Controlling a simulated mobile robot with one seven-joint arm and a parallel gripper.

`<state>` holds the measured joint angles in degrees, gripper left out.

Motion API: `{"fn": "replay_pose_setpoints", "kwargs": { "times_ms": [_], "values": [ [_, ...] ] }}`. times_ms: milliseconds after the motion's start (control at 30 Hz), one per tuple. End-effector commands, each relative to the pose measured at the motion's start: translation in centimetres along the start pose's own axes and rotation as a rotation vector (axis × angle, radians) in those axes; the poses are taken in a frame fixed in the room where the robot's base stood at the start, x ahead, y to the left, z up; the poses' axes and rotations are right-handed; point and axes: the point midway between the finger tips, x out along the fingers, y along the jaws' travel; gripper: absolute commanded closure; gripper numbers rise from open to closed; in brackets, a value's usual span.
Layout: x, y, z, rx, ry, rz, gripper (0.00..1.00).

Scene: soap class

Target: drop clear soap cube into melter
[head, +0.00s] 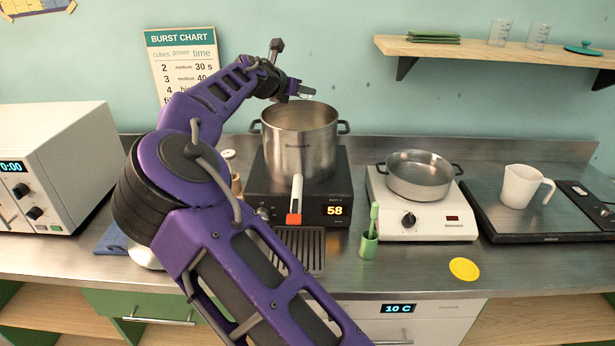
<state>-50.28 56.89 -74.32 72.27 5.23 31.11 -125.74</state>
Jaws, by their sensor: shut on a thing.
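My gripper (293,88) is above the tall steel pot (300,150), near its back rim. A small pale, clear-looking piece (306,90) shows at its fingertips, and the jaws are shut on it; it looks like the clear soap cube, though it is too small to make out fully. The pot stands on a black heating unit (334,188) whose display reads 58; I take this to be the melter. The pot is open at the top, and its bottom is hidden.
A white hotplate (428,215) with a shallow pan (417,178) stands right of the pot. Further right are a white jug (522,186) and a dark scale (490,200). A white microwave (70,150) is at left. A green cup (368,245) and yellow disc (464,269) are in front.

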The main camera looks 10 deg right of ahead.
Motion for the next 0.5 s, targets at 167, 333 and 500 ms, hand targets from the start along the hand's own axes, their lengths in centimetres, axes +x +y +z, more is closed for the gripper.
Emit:
{"fn": "replay_pose_setpoints", "kwargs": {
  "times_ms": [167,333,500],
  "values": [
    [0.8,0.0,-2.1,-0.003,-0.001,-0.002,1.00],
    [1.6,0.0,-4.0,-0.001,-0.001,0.000,1.00],
    [1.9,0.0,-4.6,-0.001,-0.002,0.000,1.00]
  ]
}}
